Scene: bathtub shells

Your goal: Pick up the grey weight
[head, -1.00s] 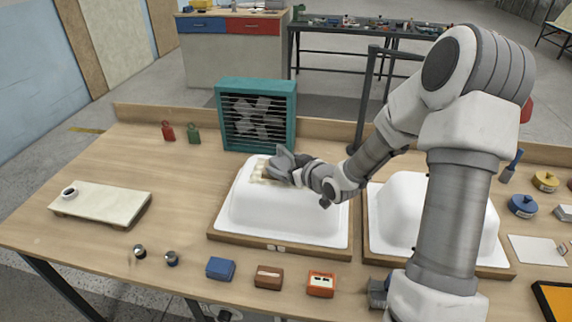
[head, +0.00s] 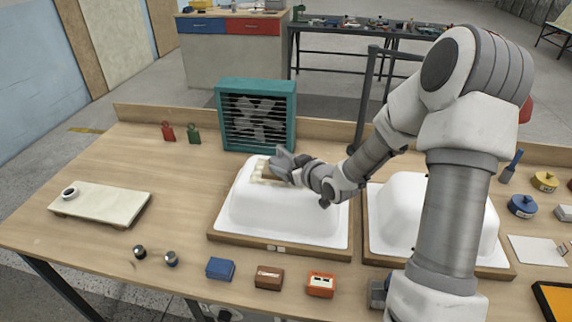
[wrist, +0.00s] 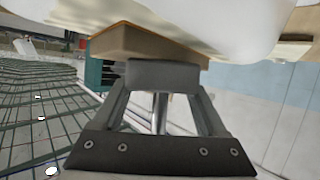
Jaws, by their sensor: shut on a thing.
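My gripper (head: 276,170) is over the top of the left white bathtub shell (head: 285,215), shut on a brown block (wrist: 150,42). The block is at or just above the shell top, beside a cream patch (head: 258,171); I cannot tell whether it touches. I cannot surely make out a grey weight. A red weight (head: 168,131) and a green weight (head: 194,134) stand at the back left. A dark grey object (head: 378,292) at the front edge is partly hidden by my arm, and I cannot tell what it is.
A teal fan (head: 257,115) stands behind the shell. A second shell (head: 395,225) is partly behind my arm. A pale board (head: 105,205) lies left. Blue (head: 220,268), brown (head: 269,277) and orange (head: 321,284) boxes line the front. The back-left tabletop is fairly clear.

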